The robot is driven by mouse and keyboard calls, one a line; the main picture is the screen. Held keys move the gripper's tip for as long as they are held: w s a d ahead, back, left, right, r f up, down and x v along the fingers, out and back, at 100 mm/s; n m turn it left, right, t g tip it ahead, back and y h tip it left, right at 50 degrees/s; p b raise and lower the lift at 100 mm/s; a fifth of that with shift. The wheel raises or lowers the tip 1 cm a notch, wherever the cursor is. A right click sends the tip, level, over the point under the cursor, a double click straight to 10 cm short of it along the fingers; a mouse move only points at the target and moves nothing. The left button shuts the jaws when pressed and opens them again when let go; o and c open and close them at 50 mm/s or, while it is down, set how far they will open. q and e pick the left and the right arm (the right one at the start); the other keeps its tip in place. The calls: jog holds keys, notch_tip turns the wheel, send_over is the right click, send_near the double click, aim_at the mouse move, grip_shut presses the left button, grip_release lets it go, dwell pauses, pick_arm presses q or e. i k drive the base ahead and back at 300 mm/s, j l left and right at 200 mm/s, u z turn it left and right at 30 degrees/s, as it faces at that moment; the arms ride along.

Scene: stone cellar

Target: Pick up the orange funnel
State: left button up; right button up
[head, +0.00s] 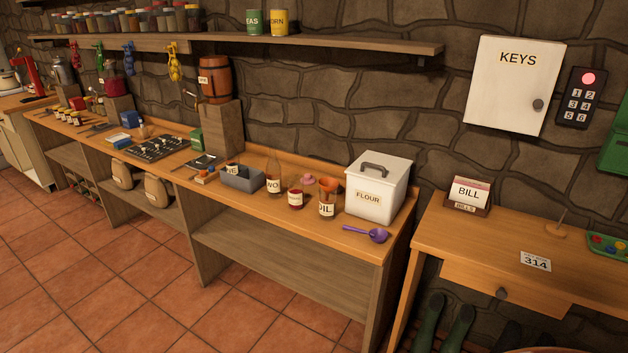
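The orange funnel (329,184) sits at the top of a jar labelled with letters that look like "OIL" (327,207), on the wooden counter near its right end. The funnel's wide mouth faces up; its lower part is hidden in or behind the jar. Neither of my grippers shows in the head view.
A grey tray (243,180) is further left. A desk (480,235) stands to the right. Tiled floor (150,290) in front is clear.

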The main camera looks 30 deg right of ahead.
aim_at(328, 184)
jog(key=i+j+z, duration=0.1)
jog(key=i+z, duration=0.3)
jog(key=i+j+z, duration=0.25)
jog(key=z, duration=0.15)
jog(key=i+j+z, duration=0.35)
jog(key=k+l, duration=0.05)
